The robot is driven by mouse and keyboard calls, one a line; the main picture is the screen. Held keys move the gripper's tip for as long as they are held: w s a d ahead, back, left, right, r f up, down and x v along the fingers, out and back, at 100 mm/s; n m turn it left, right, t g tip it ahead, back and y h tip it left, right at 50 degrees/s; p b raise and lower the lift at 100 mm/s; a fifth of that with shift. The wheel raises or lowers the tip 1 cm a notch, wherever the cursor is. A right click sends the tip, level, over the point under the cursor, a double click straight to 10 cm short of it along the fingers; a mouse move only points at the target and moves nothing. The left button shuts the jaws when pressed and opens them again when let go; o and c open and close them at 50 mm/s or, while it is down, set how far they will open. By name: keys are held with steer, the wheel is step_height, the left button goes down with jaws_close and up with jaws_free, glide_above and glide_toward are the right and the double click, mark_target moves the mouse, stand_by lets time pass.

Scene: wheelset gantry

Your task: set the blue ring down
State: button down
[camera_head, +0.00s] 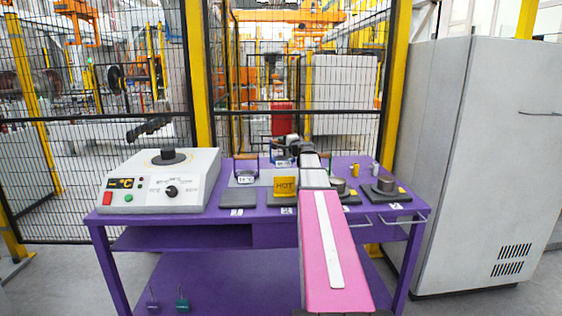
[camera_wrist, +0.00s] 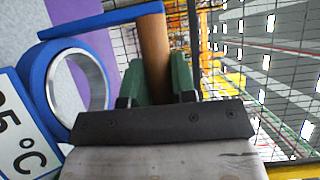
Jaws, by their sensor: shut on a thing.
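The blue ring (camera_wrist: 52,82), with a bright metal lining, shows at the left in the wrist view. A blue bar (camera_wrist: 98,21) and a brown round handle (camera_wrist: 154,50) show beside it, with a white °C label (camera_wrist: 22,130) below. My gripper (camera_wrist: 160,78) has green fingers shut on the brown handle, so it bears the blue ring. In the head view, my gripper (camera_head: 284,141) is over the back middle of the purple table (camera_head: 228,228), with the blue ring's holder (camera_head: 284,154) partly hidden there. Whether the ring touches anything beneath cannot be told.
A yellow HOT sign (camera_head: 285,187) stands in front of the ring. A heater unit (camera_head: 160,182) with a round plate is on the left. Another labelled holder (camera_head: 245,172) stands left of the sign. Dark pads with metal parts (camera_head: 385,188) lie right. A mesh fence is behind.

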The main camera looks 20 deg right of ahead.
step_height(320, 180, down, 6)
stand_by(0.5)
steer(key=shift+f, duration=0.2)
steer(key=c, duration=0.9)
jaws_free()
steer(key=shift+c, duration=0.2)
steer(key=v, duration=0.7)
steer(key=shift+s, duration=0.25)
steer(key=shift+r, duration=0.15)
